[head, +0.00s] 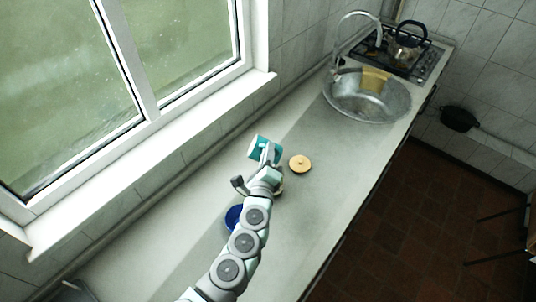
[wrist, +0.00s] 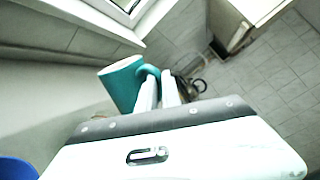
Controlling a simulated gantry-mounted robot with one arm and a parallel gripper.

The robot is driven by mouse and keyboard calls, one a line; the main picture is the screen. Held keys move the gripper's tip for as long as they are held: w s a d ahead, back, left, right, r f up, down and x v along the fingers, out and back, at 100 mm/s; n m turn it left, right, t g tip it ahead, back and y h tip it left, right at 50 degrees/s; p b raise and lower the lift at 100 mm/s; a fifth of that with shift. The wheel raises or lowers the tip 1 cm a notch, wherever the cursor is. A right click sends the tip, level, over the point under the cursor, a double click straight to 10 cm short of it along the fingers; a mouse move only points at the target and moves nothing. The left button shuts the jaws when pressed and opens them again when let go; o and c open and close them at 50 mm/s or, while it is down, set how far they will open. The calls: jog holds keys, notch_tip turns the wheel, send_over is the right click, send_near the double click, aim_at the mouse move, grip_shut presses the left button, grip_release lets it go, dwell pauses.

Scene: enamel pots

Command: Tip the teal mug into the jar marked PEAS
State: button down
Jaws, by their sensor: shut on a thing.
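The teal mug (head: 254,146) is off to the upper left of my gripper (head: 268,158) in the head view, above the counter by the window. In the wrist view the teal mug (wrist: 121,86) leans, and my gripper (wrist: 160,88) is shut on its handle. I cannot see what is inside it. A round, pale wooden disc with a small knob (head: 300,164) lies just right of my gripper; it looks like a lid. No PEAS marking can be read in either view, and my arm may hide the jar.
A blue round thing (head: 233,216) is partly hidden behind my arm; a blue edge shows in the wrist view (wrist: 16,169). A steel sink (head: 350,104) and a stove with a kettle (head: 407,42) are at the far end. The counter right of my arm (head: 310,210) is clear.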

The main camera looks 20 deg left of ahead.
notch_tip(320, 180, up, 6)
jog(key=m+p, duration=1)
jog(key=m, duration=0.3)
jog(key=shift+t+p, duration=0.3)
jog(key=shift+p, duration=0.05)
